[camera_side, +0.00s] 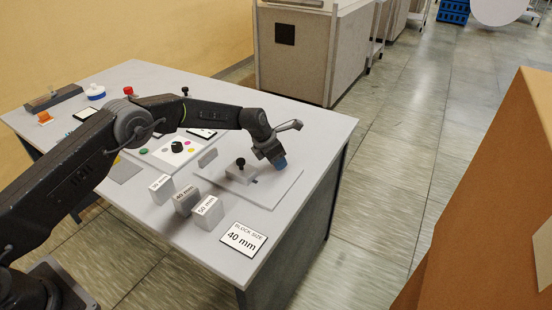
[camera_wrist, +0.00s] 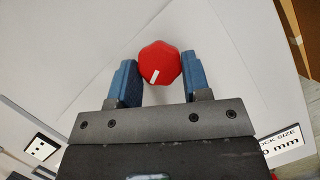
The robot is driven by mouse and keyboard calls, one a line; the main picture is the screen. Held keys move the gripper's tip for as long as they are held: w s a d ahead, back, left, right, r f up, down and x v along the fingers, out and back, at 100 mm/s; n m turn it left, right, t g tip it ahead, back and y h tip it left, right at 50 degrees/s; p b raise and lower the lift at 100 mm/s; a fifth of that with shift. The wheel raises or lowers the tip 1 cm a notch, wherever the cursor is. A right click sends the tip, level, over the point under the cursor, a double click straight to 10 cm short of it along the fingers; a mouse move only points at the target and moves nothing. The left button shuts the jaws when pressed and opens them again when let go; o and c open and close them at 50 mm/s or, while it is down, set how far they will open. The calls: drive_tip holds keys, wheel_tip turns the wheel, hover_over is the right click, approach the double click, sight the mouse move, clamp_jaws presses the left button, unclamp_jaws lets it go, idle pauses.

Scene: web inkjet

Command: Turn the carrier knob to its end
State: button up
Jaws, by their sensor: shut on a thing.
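The carrier knob (camera_wrist: 160,60) is a red, many-sided knob with a short white mark near its lower edge in the wrist view. My gripper (camera_wrist: 159,75) has its two blue fingers on either side of it and is shut on it. In the side view my gripper (camera_side: 279,163) points down over the right part of a pale plate (camera_side: 262,195) on the table. The red knob is hidden there behind the fingers. A light block with a black knob (camera_side: 240,163) stands on the plate just left of my gripper.
Blocks marked 30 mm (camera_side: 161,189), 40 mm (camera_side: 187,202) and 50 mm (camera_side: 208,213) stand in front of the plate. A "BLOCK SIZE 40 mm" card (camera_side: 243,239) lies near the front edge. A panel with coloured dots (camera_side: 172,152) lies to the left. The table's right side is clear.

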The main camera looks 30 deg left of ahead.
drive_tip(key=shift+d+n+y, duration=0.1)
drive_tip(key=shift+n+y, duration=0.4)
drive_tip(key=shift+n, duration=1)
drive_tip(key=o, duration=0.9)
drive_tip(key=shift+o, duration=0.2)
drive_tip(key=v, duration=1.4)
drive_tip(key=shift+s, duration=0.15)
drive_tip(key=shift+d+f, duration=0.1)
drive_tip(key=shift+f, duration=0.05)
